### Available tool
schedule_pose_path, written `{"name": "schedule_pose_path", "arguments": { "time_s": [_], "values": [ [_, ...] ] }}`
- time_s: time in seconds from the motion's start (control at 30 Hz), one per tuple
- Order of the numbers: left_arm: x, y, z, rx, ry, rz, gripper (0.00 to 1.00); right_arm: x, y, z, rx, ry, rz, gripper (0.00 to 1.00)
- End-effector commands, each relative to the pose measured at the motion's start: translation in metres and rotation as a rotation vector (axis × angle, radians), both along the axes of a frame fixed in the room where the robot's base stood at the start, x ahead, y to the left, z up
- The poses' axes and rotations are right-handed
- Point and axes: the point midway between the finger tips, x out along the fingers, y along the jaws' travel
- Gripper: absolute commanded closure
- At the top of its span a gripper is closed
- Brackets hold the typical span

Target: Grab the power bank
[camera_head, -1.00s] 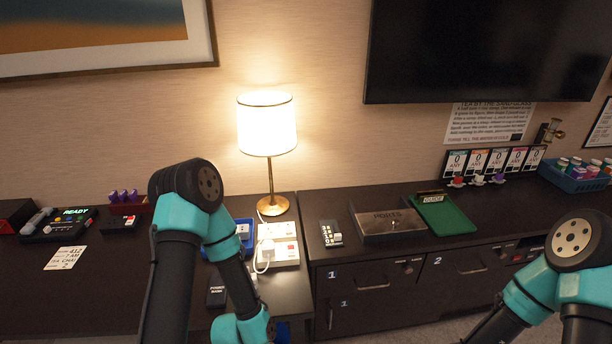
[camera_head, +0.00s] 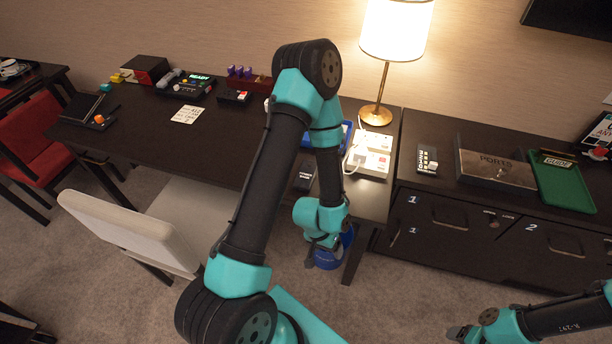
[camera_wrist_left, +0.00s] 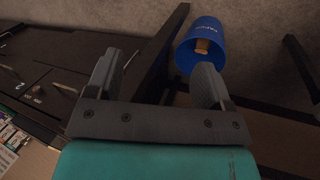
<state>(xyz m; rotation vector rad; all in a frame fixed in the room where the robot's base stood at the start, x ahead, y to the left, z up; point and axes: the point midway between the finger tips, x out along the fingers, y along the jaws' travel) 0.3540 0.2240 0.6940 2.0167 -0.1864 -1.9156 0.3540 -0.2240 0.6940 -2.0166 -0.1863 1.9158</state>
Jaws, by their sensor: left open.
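The power bank (camera_head: 304,177) is a small black block with a pale label. It lies on the dark desk near its front edge, left of the white charging panel, in the head view. My left gripper (camera_head: 312,258) hangs in front of and below the desk edge, apart from the power bank. In the left wrist view its two grey fingers (camera_wrist_left: 158,80) are spread with nothing between them. The power bank does not show in that view. My right arm enters at the lower right of the head view; its gripper end (camera_head: 458,333) is too small and dark to read.
A blue bin (camera_head: 341,250) stands on the floor by the desk leg, behind my left gripper; it also shows in the wrist view (camera_wrist_left: 203,30). A lamp (camera_head: 376,112), a white panel with a cable (camera_head: 371,155) and a blue tray (camera_head: 347,132) are near the power bank. A chair (camera_head: 135,232) stands left.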

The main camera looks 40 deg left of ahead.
Motion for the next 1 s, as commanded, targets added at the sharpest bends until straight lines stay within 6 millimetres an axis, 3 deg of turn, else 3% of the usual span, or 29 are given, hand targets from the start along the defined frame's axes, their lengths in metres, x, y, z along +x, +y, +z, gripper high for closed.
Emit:
{"name": "schedule_pose_path", "arguments": {
  "time_s": [0.23, 0.57, 0.67, 0.87, 1.0],
  "values": [
    [0.000, 0.000, 0.000, 0.000, 0.000, 0.000, 0.04, 0.000, 0.000, 0.000, 0.000, 0.000, 0.000, 0.35],
    [0.004, -0.001, 0.006, -0.005, 0.006, -0.018, 0.04, 0.000, 0.000, 0.000, 0.000, 0.000, 0.000, 0.35],
    [0.009, -0.002, 0.016, -0.013, 0.019, -0.059, 0.04, 0.000, 0.000, 0.000, 0.000, 0.000, 0.000, 0.35],
    [0.027, -0.002, 0.058, -0.014, 0.079, -0.205, 0.04, 0.000, 0.000, 0.000, 0.000, 0.000, 0.000, 0.35],
    [0.054, 0.009, 0.091, 0.022, 0.112, -0.258, 0.04, 0.000, 0.000, 0.000, 0.000, 0.000, 0.000, 0.35]
  ]
}}
